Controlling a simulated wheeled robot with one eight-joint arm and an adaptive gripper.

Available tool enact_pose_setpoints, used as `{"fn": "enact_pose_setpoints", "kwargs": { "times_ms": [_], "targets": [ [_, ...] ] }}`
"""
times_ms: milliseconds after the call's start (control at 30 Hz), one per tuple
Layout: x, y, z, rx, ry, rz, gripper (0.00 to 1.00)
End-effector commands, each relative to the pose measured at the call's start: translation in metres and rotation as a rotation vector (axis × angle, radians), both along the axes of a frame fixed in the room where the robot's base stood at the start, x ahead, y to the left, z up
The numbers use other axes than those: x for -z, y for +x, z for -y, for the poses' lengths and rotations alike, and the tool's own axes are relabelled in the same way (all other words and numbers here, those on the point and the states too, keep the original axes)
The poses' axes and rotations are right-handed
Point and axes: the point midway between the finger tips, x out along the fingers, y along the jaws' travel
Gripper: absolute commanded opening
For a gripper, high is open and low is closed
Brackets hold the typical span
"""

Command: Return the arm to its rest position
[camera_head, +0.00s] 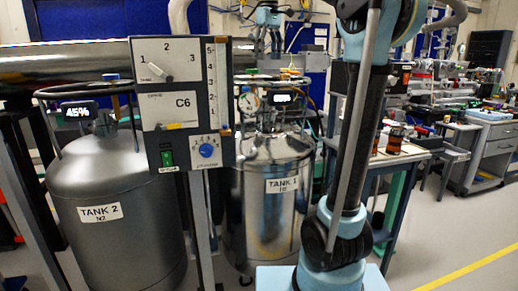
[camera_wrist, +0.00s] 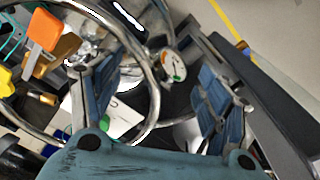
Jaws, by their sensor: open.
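My gripper (camera_wrist: 158,75) shows in the wrist view with its two blue-padded fingers spread apart and nothing held between them. Beyond and between the fingers are a curved metal ring (camera_wrist: 151,55) and a round pressure gauge (camera_wrist: 174,66). My arm (camera_head: 345,150) rises through the right centre of the head view and leaves the top edge. A light blue part (camera_head: 267,17) hangs above TANK 1 at the top; I cannot tell for sure whether it is my gripper's end.
Steel TANK 1 (camera_head: 260,215) and grey TANK 2 (camera_head: 115,205) flank a control panel (camera_head: 182,105). A horizontal metal pipe (camera_head: 80,65) runs behind. In the wrist view, an orange handle (camera_wrist: 52,35) is left of the fingers. Benches stand right; the floor (camera_head: 450,235) there is clear.

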Motion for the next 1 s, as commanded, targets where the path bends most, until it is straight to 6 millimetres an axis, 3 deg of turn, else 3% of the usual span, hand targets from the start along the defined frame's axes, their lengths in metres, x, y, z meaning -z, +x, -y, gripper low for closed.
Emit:
{"fn": "enact_pose_setpoints", "kwargs": {
  "times_ms": [200, 567, 1000],
  "targets": [
    [0.061, -0.038, 0.040, 0.139, 0.011, 0.024, 0.70],
    [0.181, -0.111, 0.094, 0.365, 0.032, 0.064, 0.70],
    [0.361, -0.215, 0.140, 0.638, 0.060, 0.114, 0.70]
  ]
}}
